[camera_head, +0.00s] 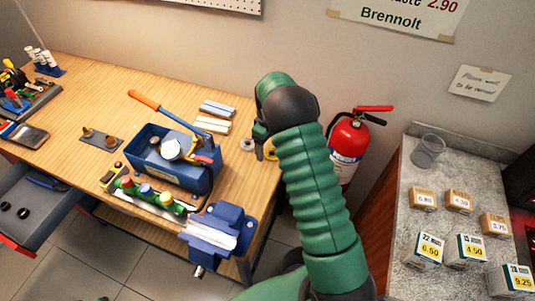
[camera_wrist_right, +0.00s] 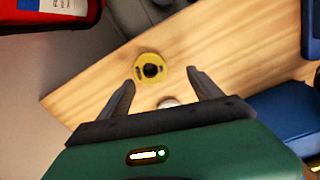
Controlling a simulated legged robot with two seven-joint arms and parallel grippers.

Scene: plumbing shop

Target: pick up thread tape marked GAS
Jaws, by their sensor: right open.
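A yellow roll of tape (camera_wrist_right: 152,68) with a dark centre lies on the wooden bench near its edge. Its marking is too small to read. A white roll (camera_wrist_right: 168,103) lies beside it, partly hidden by my gripper in the right wrist view. My right gripper (camera_wrist_right: 160,80) is open and empty above the bench, its fingertips on either side of the yellow roll in that view. In the head view the yellow roll (camera_head: 272,150) is partly covered by my right arm, and the white roll (camera_head: 247,145) is left of the gripper. My left gripper is not in view.
A blue toolbox (camera_head: 183,171) and a blue vise (camera_head: 215,232) stand left of my right arm. A red fire extinguisher (camera_head: 347,148) stands just right of the bench. A grey counter (camera_head: 412,207) with small priced boxes is at the right.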

